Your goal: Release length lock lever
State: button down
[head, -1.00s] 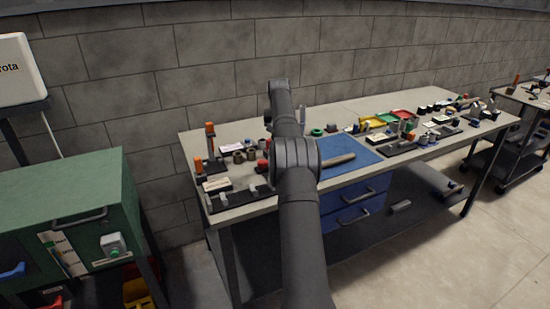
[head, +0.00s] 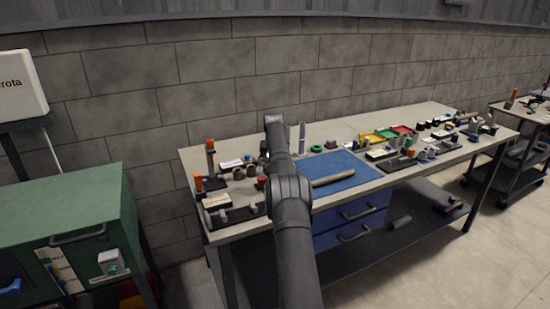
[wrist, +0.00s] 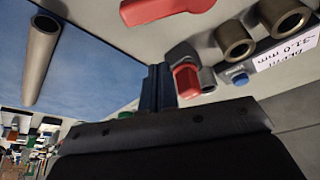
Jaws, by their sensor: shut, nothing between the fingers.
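In the wrist view, my gripper (wrist: 156,88) shows as dark fingers close together, shut with nothing between them. A flat red lever (wrist: 165,9) lies at the top edge of that view, partly cut off. A grey part with a red end (wrist: 187,78) is just right of the fingertips; I cannot tell if they touch. The frames do not settle which red part is the length lock lever. In the head view a small red part (head: 262,182) shows left of my arm, which hides much of that area.
In the wrist view, brass-coloured bushings (wrist: 235,40), a label (wrist: 288,46) and a blue knob (wrist: 238,78) lie to the right. In the head view a wooden-looking rod (head: 333,178) lies on a blue mat (head: 350,166). Orange-topped posts (head: 210,147) stand at the bench's left.

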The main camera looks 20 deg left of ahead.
jog(key=x, duration=0.3)
jog(key=shift+w+f, duration=0.2)
jog(key=shift+f, duration=0.2)
jog(key=shift+s+r, duration=0.15)
jog(key=shift+s, duration=0.15)
jog(key=shift+s+d, duration=0.25)
jog(key=shift+s, duration=0.6)
jog(key=shift+s+d, duration=0.25)
jog(key=shift+s, duration=0.55)
jog(key=shift+s+m, duration=0.15)
jog(key=shift+m, duration=0.15)
jog(key=shift+s+d+m+h, duration=0.25)
jog(key=shift+s+m+h, duration=0.15)
jog(key=shift+m, duration=0.5)
jog(key=s+m, duration=0.1)
jog(key=m+h, duration=0.1)
jog(key=m, duration=0.1)
jog(key=shift+s+d+m, duration=0.2)
jog(key=shift+s+m, duration=0.1)
jog(key=shift+s, duration=0.1)
jog(key=s+m, duration=0.1)
jog(key=m, duration=0.1)
jog(key=s+m+h, duration=0.1)
jog(key=m, duration=0.1)
jog(key=shift+s+a+m+g+h, duration=0.1)
jog(key=shift+a+m+g+h, duration=0.1)
jog(key=shift+m+g+h, duration=0.15)
jog(key=shift+s+a, duration=0.1)
jog(key=shift+s, duration=0.2)
